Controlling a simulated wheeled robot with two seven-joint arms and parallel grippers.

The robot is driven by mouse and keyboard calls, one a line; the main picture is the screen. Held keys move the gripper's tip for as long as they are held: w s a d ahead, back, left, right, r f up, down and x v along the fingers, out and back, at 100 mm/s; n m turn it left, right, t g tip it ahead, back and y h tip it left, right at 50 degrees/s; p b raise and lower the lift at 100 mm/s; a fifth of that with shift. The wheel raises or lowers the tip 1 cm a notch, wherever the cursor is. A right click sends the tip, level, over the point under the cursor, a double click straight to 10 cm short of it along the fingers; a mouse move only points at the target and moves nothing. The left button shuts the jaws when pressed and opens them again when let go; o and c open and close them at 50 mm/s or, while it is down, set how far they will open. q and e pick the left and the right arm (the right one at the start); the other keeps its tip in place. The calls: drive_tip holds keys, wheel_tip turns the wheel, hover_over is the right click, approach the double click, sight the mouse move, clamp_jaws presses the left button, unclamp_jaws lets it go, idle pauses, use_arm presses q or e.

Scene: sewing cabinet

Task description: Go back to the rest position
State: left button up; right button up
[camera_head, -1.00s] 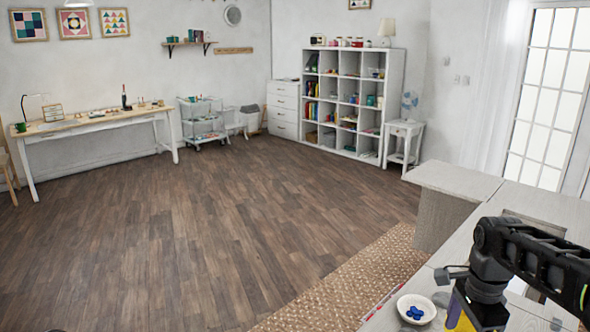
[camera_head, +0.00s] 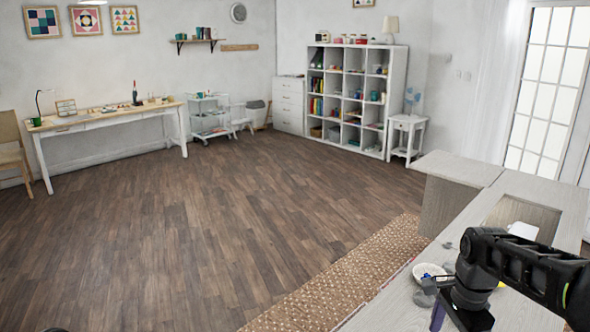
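My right arm comes in from the right edge over the pale sewing cabinet (camera_head: 400,300).
A recessed panel (camera_head: 522,216) lies in the cabinet top. A woven rug (camera_head: 340,280) runs along the cabinet. The wooden floor (camera_head: 190,240) is wide and clear. A long table (camera_head: 105,120), a trolley (camera_head: 209,118) and a cube shelf (camera_head: 356,98) stand far off.

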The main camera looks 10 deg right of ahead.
drive_tip(key=a+f+n, duration=0.1)
drive_tip(key=a+f, duration=0.1)
drive_tip(key=f, duration=0.1)
drive_tip(key=w+a+f+n, duration=0.1)
drive_tip(key=a+f, duration=0.1)
drive_tip(key=f, duration=0.2)
drive_tip(key=a+f+n+y, duration=0.1)
drive_tip(key=a+f+n, duration=0.1)
drive_tip(key=a+f, duration=0.1)
drive_tip(key=shift+w+a+f, duration=0.1)
drive_tip(key=shift+w+f, duration=0.25)
drive_tip(key=s+a+f+n+y, duration=0.1)
drive_tip(key=s+a+f+n, duration=0.1)
drive_tip(key=a+f, duration=0.35)
drive_tip(key=s+a+f+n+y, duration=0.1)
drive_tip(key=s+a+f+n, duration=0.2)
drive_tip(key=f, duration=0.4)
drive_tip(key=s+a+f+n+y, duration=0.1)
drive_tip(key=s+a+f+n, duration=0.5)
drive_tip(key=s+a+f, duration=0.5)
drive_tip(key=s+a, duration=0.2)
drive_tip(key=s, duration=0.2)
drive_tip(key=shift+a+f+n+t, duration=0.15)
drive_tip(key=shift+a+n+t, duration=0.15)
drive_tip(key=shift+n, duration=0.1)
